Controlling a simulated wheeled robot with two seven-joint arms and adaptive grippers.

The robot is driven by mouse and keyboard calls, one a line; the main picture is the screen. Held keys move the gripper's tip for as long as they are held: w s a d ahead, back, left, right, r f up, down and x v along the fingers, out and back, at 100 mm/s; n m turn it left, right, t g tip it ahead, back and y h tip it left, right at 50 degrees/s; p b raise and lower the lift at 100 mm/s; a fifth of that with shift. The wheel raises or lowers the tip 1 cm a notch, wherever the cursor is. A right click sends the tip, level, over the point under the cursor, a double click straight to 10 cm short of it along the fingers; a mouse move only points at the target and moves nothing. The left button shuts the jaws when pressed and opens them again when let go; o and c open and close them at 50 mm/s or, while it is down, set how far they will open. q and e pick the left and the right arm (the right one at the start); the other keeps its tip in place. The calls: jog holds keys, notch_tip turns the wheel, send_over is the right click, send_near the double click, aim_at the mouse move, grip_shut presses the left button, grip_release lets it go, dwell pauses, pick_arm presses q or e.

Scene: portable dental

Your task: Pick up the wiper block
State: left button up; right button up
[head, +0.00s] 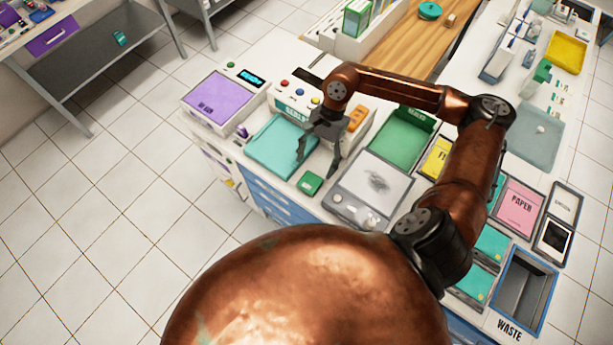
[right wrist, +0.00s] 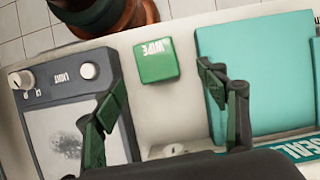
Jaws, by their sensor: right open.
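The wiper block is a small green block (head: 311,183) lying on the white counter between the teal tray and the grey light panel. In the right wrist view the green block (right wrist: 156,61) shows "WIPE" lettering on its top and lies ahead of the fingers, apart from them. My right gripper (head: 316,160) is open and empty, above the counter beside the teal tray. Its two dark fingers (right wrist: 168,105) stand wide apart in the wrist view, with the block beyond the gap between them. My left gripper is not in view.
The teal tray (head: 270,158) lies left of the block. The light panel (head: 369,186) with knobs lies right of it. A sealer machine (head: 290,100) stands behind. A purple-topped box (head: 217,98) is at left. Bare white counter surrounds the block.

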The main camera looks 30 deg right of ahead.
aim_at(310, 182)
jog(key=shift+x, duration=1.2)
jog(key=f, duration=0.1)
jog(key=s+a+f, duration=0.1)
jog(key=f, duration=0.1)
jog(key=shift+s+a+p, duration=0.15)
jog(key=shift+a+p, duration=0.15)
jog(key=c, duration=1.3)
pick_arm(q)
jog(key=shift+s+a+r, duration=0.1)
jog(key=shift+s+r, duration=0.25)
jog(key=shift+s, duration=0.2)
pick_arm(e)
jog(key=shift+r, duration=0.15)
